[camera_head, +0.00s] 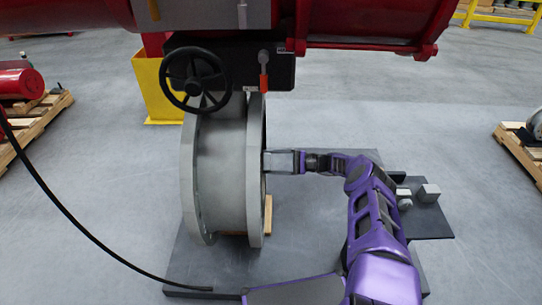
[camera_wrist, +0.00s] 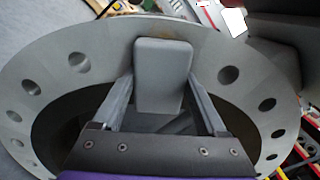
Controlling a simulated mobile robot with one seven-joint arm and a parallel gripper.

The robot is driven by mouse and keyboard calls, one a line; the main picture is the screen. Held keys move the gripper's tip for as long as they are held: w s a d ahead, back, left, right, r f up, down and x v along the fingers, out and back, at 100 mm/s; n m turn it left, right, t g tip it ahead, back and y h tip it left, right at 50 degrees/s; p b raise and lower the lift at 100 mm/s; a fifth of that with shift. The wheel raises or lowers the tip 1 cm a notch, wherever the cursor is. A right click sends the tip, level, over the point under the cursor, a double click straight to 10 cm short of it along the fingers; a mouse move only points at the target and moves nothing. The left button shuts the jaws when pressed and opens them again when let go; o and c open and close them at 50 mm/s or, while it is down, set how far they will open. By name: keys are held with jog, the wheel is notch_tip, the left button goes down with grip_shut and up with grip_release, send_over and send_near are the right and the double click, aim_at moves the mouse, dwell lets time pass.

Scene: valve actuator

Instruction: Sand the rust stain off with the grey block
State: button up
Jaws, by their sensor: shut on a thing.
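My gripper (camera_head: 283,161) is at the right face of the grey valve flange (camera_head: 256,200), level with its upper middle. In the wrist view my gripper (camera_wrist: 163,88) is shut on a grey block (camera_wrist: 163,62) with rounded edges, one finger on each side. The block is over the flange's ring face (camera_wrist: 105,52), between bolt holes. I cannot tell whether it touches the face.
A dark side tray (camera_head: 432,222) at the right bears small grey pieces (camera_head: 428,192). A black handwheel (camera_head: 195,79) and an orange-handled lever (camera_head: 263,75) are above the flange. A black cable (camera_head: 75,225) runs along the left. Open floor lies farther right.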

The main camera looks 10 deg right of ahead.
aim_at(270, 169)
jog(key=shift+s+a+r+p, duration=0.15)
jog(key=shift+s+p, duration=0.35)
jog(key=shift+p, duration=0.3)
jog(key=shift+s+a+r+p, duration=0.1)
jog(key=shift+s+p, duration=0.35)
jog(key=shift+p, duration=0.3)
jog(key=shift+s+a+f+p, duration=0.15)
jog(key=shift+s+p, duration=0.15)
jog(key=shift+s, duration=0.05)
jog(key=shift+s+a+f+p, duration=0.1)
jog(key=shift+s+p, duration=0.15)
jog(key=shift+s, duration=0.1)
jog(key=shift+s+d+r+b, duration=0.1)
jog(key=shift+s+r+b, duration=0.35)
jog(key=shift+b, duration=0.4)
jog(key=w+b, duration=0.1)
jog(key=b, duration=0.2)
jog(key=w+b, duration=0.2)
jog(key=b, duration=0.1)
jog(key=shift+w+d, duration=0.3)
jog(key=shift+d, duration=0.1)
jog(key=shift+w+r+b, duration=0.15)
jog(key=shift+w+b, duration=0.2)
jog(key=shift+w, duration=0.05)
jog(key=shift+w+d+b, duration=0.1)
jog(key=shift+w+b, duration=0.35)
jog(key=shift+w, duration=0.55)
jog(key=shift+w+d+r, duration=0.1)
jog(key=shift+w, duration=0.25)
